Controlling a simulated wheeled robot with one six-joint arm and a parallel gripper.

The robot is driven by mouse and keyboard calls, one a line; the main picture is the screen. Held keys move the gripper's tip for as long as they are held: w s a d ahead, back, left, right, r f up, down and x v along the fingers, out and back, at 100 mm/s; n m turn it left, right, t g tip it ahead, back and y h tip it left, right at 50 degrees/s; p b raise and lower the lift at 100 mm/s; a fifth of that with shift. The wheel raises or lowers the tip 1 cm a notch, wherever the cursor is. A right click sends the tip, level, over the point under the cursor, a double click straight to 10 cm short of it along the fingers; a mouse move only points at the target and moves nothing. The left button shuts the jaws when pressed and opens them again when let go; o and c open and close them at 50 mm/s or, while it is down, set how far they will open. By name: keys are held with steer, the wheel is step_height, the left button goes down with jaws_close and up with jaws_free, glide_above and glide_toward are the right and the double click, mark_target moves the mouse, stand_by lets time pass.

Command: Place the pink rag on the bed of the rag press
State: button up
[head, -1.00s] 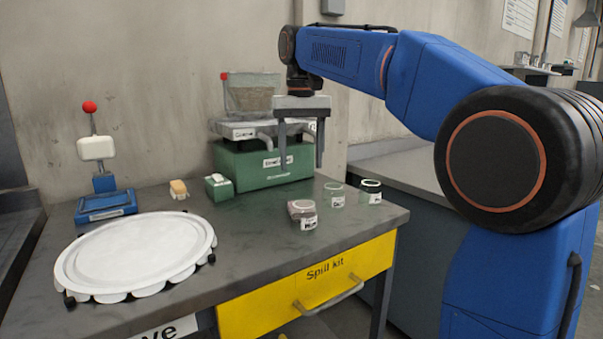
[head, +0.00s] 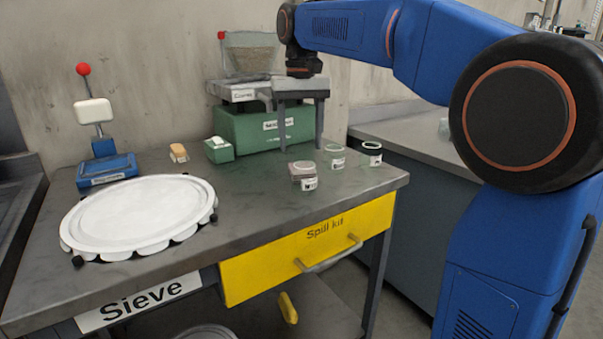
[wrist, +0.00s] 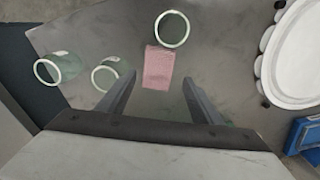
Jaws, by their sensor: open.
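The pink rag (wrist: 158,67) lies on the grey bench beside a glass jar in the wrist view. In the head view it shows as a small pinkish patch (head: 297,171) by the front jar, partly hard to tell from it. My gripper (head: 301,149) is open and empty, pointing down above the rag; in the wrist view the rag lies between and just beyond its fingertips (wrist: 158,79). The rag press (head: 107,170), with a blue bed, white pad and red-knobbed lever, stands at the bench's back left. Its blue part shows at the wrist view's right edge (wrist: 303,137).
Three labelled jars stand near the rag: front (head: 309,183), middle (head: 335,161) and right (head: 374,160). A green machine (head: 245,130) stands behind my gripper. A small green box (head: 219,152) and an orange-and-white item (head: 179,153) stand left of it.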

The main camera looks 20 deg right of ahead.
steer(key=shift+w+d+f, duration=0.1)
steer(key=shift+w+f, duration=0.05)
steer(key=shift+f, duration=1.6)
steer(key=shift+w+d+f, duration=0.1)
steer(key=shift+w+f, duration=0.05)
steer(key=shift+f, duration=1.55)
steer(key=shift+c, duration=0.6)
steer(key=c, duration=0.8)
step_height(320, 180, up, 10)
steer(key=shift+r, duration=0.1)
